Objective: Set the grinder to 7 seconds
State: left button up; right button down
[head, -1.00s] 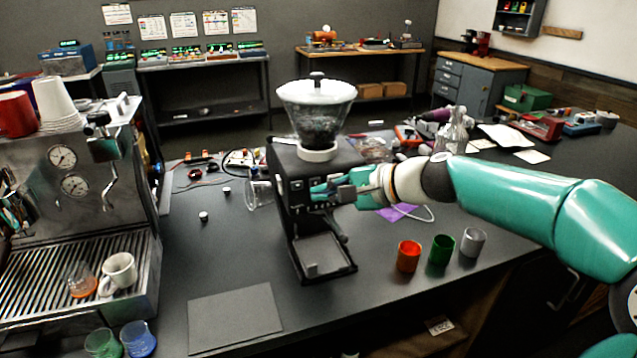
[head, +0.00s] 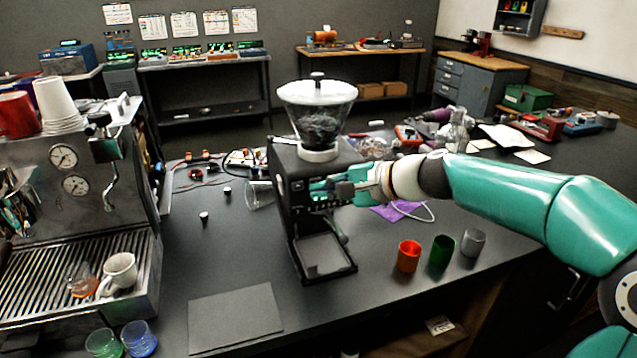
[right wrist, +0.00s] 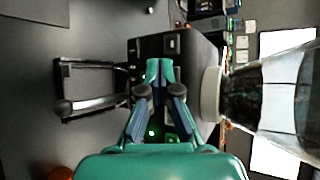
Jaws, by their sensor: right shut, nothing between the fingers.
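The black grinder (head: 284,203) stands upright on the dark bench, with a clear hopper (head: 318,112) of dark beans and a white lid on top. My right gripper (head: 318,192) is shut and empty, with its fingertips at the upper front of the grinder, where the controls are. In the right wrist view, the shut fingertips (right wrist: 158,68) are close to the grinder's black front (right wrist: 150,48); I cannot tell whether they touch it. A green glow shows beside the fingers, but the display reading is hidden. My left gripper is not in view.
A steel espresso machine (head: 62,195) with a white mug (head: 119,271) on its tray stands at left. A grey mat (head: 235,317) lies in front. Orange (head: 408,257), green (head: 441,252) and grey (head: 472,243) cups stand right of the grinder, below my arm.

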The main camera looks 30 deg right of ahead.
jog(key=shift+w, duration=0.35)
dwell(0.7)
jog(key=shift+s, duration=0.45)
jog(key=shift+s+a+b, duration=0.15)
jog(key=shift+s+b, duration=0.2)
jog(key=shift+s+a+b, duration=0.2)
jog(key=shift+s+b, duration=0.1)
jog(key=shift+s, duration=0.5)
jog(key=shift+s+a+b, duration=0.15)
jog(key=shift+s+b, duration=0.15)
jog(key=shift+s, duration=0.55)
jog(key=shift+s+a+b, duration=0.2)
jog(key=shift+s+b, duration=0.1)
jog(key=shift+s, duration=0.5)
jog(key=shift+w, duration=0.1)
